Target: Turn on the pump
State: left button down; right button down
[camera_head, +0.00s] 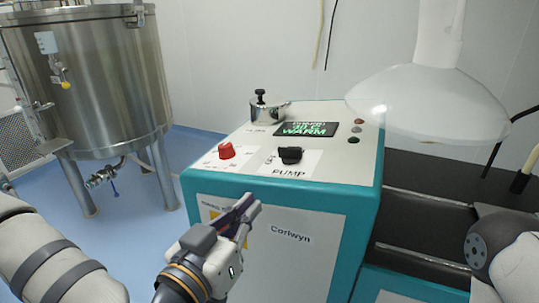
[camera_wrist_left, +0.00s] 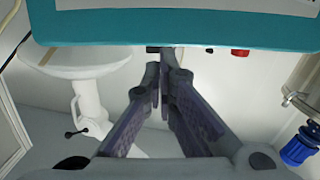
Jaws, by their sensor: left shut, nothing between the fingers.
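The black pump knob (camera_head: 290,155) sits on a white plate marked "PUMP" on the sloped top of a white and teal machine (camera_head: 335,175). A red knob (camera_head: 226,151) sits to its left on another labelled plate. My left gripper (camera_head: 250,207) is shut and empty, in front of the machine's front face, below and left of the pump knob and apart from it. In the left wrist view the closed fingertips (camera_wrist_left: 158,68) point toward the teal edge, with the red knob (camera_wrist_left: 240,52) beyond. My right gripper is out of view.
A display (camera_head: 306,129) reads "WARM", with small round buttons to its right. A metal pot (camera_head: 268,109) stands at the panel's back left. A large steel tank (camera_head: 90,80) is at left, a white hood (camera_head: 430,95) at right. Blue floor is clear between tank and machine.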

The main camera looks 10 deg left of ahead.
aim_at(280, 152)
pick_arm(q)
jog(key=shift+w+a+r+t+y, duration=0.2)
jog(key=shift+a+r, duration=0.1)
jog(key=shift+r, duration=0.15)
jog(key=shift+w+a+r+t+y, duration=0.15)
jog(key=shift+a+r+t+y, duration=0.1)
jog(key=shift+r, duration=0.15)
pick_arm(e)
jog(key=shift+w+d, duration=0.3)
pick_arm(q)
jog(key=shift+w, duration=0.1)
